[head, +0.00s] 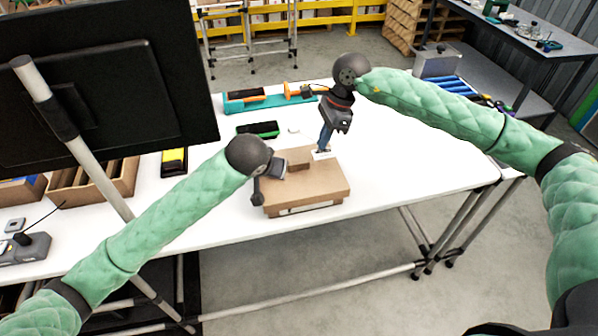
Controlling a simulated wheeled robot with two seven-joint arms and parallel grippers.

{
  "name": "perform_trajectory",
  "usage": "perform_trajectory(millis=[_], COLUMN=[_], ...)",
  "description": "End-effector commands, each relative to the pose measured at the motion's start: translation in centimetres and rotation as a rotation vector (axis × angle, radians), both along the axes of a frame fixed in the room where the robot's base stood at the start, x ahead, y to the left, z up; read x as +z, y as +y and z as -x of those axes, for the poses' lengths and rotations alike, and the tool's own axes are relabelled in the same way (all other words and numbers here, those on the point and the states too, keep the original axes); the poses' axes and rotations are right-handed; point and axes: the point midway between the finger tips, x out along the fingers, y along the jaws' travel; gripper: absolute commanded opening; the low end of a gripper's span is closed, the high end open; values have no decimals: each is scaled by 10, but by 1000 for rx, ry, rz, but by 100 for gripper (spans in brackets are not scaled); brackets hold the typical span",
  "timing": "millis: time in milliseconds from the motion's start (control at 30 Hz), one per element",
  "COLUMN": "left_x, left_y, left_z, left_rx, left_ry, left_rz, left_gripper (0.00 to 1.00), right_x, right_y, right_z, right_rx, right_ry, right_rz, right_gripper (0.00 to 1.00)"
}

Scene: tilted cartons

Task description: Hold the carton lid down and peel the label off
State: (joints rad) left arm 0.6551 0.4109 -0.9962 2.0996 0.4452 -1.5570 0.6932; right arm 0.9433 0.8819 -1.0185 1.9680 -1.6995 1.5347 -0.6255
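A brown carton (318,185) lies on the white table near its front edge, with a pale strip low on its front side. A smaller brown block-like part (298,158) stands up on its top at the back. My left gripper (268,188) is at the carton's left side; the wrist hides its fingers, and contact cannot be told. My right gripper (324,150) points down at the carton's back right edge, by a small white patch (322,155) that may be the label. Whether its fingers are closed on the patch is too small to tell.
A dark monitor (100,90) on a pole fills the upper left. Behind the carton lie a black and green device (258,130) and a teal tray (245,104). A yellow and black item (174,161) and open boxes (95,183) lie left. The table right of the carton is clear.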

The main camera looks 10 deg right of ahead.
Motion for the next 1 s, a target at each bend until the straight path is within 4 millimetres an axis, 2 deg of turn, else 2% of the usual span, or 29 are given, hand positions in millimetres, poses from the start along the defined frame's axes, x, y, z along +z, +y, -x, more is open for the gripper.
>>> perform_trajectory(millis=[500,800,1000], left_x=[-2,-2,7], left_y=[0,0,0], left_z=[0,0,0], left_rx=[0,0,0], left_ry=[3,3,2], left_rz=[-1,-1,-1], left_gripper=[0,0,0], right_x=[24,25,35], right_y=[0,0,0], right_z=[0,0,0], right_rx=[1,0,0], right_ry=[1,1,1], right_rz=[0,0,0], right_gripper=[0,0,0])
